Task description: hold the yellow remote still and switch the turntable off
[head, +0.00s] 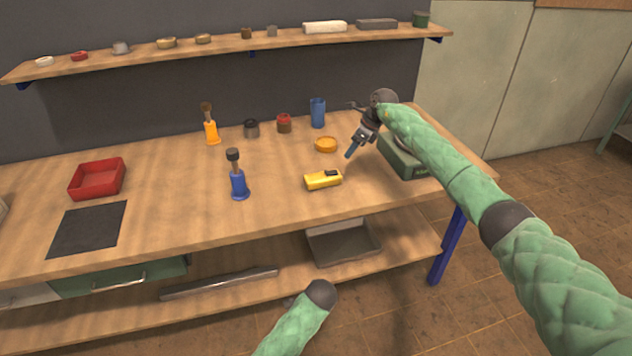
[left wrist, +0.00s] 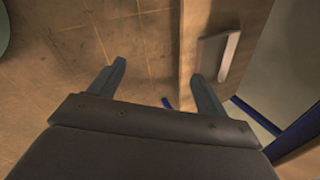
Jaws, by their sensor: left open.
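The yellow remote (head: 318,182) lies on the workbench, right of the middle, with a dark patch on its top near the right end. A grey-green box (head: 400,163), which looks like the turntable, stands behind and right of it; my right arm hides much of its top. My right gripper (head: 350,153) hangs above the bench between remote and box, pointing down and left, apart from the remote. Whether its jaws are parted is unclear. My left gripper (left wrist: 158,70) is open and empty in the left wrist view, over the floor beside the bench.
On the bench (head: 275,215) stand a blue-based tool (head: 238,183), an orange-based tool (head: 211,130), a blue cup (head: 317,113), an orange dish (head: 325,144) and a red tray (head: 97,179). A grey bin (head: 343,245) sits on the lower shelf. The bench front near the remote is clear.

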